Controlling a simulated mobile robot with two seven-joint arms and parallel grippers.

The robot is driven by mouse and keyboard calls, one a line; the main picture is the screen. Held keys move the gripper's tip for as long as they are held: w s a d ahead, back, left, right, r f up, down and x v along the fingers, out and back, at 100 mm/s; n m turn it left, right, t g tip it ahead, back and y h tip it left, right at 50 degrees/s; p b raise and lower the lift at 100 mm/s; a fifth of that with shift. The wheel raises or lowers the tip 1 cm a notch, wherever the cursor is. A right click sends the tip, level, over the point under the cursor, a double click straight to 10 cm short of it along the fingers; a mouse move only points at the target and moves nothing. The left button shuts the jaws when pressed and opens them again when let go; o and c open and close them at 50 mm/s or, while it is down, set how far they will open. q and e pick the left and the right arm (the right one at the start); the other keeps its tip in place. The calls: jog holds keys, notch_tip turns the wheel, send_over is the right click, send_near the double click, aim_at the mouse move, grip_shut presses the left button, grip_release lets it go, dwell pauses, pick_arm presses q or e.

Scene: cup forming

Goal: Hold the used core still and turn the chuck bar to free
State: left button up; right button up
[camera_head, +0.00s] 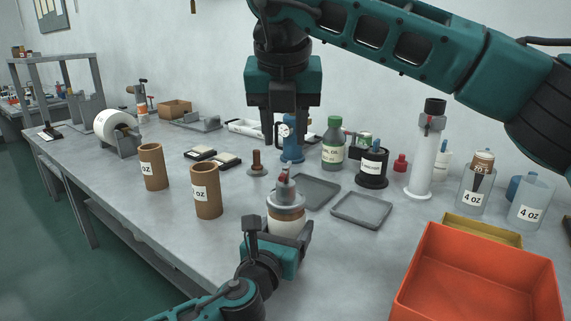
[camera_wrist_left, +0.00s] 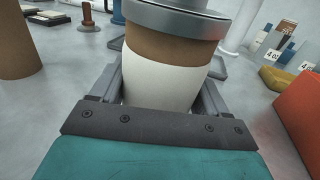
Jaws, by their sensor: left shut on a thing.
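The used core (camera_head: 286,224) is a brown cylinder with a white band. It stands upright in my left gripper (camera_head: 279,231), whose fingers are shut around its sides. The left wrist view shows the core (camera_wrist_left: 165,75) between both fingers. A grey metal chuck (camera_head: 286,201) caps the core, with its flange also in the left wrist view (camera_wrist_left: 178,20). The chuck bar (camera_head: 284,171) shows on top, small, with a reddish part; its exact angle is unclear. My right gripper (camera_head: 285,138) hangs fingers down above and behind the chuck, open and apart from the bar.
Two brown 4 oz cores (camera_head: 207,203) (camera_head: 152,181) stand at left. Grey trays (camera_head: 361,210) lie right of the chuck. An orange bin (camera_head: 480,278) fills the front right. Bottles (camera_head: 333,148) and a blue gauge device (camera_head: 292,151) stand behind. Left front of the bench is clear.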

aim_at(286, 166)
jog(key=x, duration=0.8)
grip_shut()
